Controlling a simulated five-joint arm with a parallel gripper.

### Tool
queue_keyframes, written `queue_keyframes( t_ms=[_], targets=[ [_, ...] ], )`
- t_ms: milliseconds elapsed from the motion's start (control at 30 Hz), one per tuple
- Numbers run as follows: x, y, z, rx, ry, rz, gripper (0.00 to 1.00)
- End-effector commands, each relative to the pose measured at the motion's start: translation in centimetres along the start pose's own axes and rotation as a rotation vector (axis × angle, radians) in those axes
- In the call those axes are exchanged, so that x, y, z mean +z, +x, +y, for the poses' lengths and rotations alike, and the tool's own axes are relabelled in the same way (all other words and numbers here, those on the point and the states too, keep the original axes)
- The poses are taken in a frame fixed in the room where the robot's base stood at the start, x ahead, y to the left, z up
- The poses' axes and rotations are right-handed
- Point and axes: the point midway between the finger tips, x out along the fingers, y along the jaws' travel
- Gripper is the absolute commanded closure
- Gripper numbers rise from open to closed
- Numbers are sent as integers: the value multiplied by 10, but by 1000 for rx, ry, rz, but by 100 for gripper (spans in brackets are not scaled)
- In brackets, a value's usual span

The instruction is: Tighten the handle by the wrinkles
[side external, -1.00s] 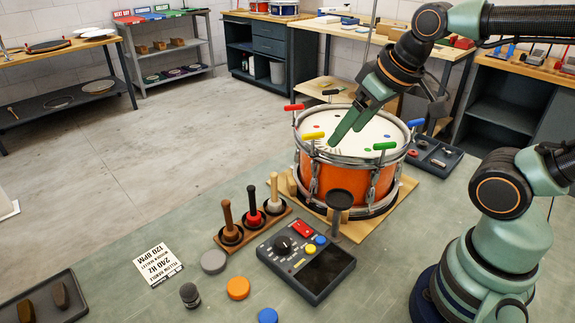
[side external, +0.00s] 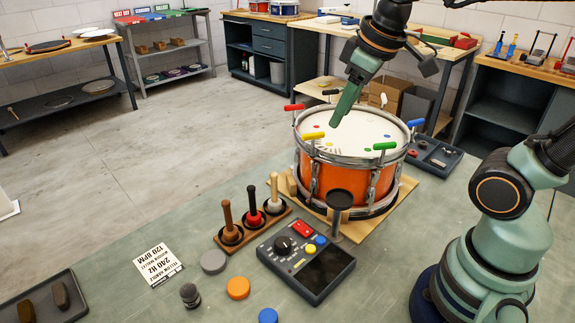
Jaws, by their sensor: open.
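An orange drum (side external: 334,178) with a metal rim and a pale head (side external: 362,128) stands on a wooden board. T-shaped handles stand around its rim: yellow (side external: 314,136) at the front left, green (side external: 385,146) at the front right, blue (side external: 415,123) at the right, red (side external: 293,107) at the left, black (side external: 331,92) and white (side external: 383,100) at the back. Small wrinkle marks (side external: 333,148) show faintly on the head near the yellow handle. My gripper (side external: 335,124) is open and empty above the head, apart from the yellow handle; its fingers overlap in this view.
A control box (side external: 306,260) with a knob and coloured buttons stands in front of the drum. A rack of mallets (side external: 252,224) is to its left. A card (side external: 158,263) reads yellow handle, 240 Hz, 120 BPM. A dark tray (side external: 434,156) lies right of the drum.

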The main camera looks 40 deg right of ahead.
Motion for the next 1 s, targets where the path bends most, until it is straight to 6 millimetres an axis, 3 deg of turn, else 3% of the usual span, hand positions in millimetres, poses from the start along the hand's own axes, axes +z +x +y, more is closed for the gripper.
queue_keyframes(
  t_ms=[300,500,767,1000],
  targets=[
    [-57,-14,26,-126,-524,-217,55],
    [-77,-13,35,-213,-742,-281,55],
    [-79,-6,37,-245,-812,-298,55],
    [-64,30,33,-246,-810,-300,55]
  ],
)
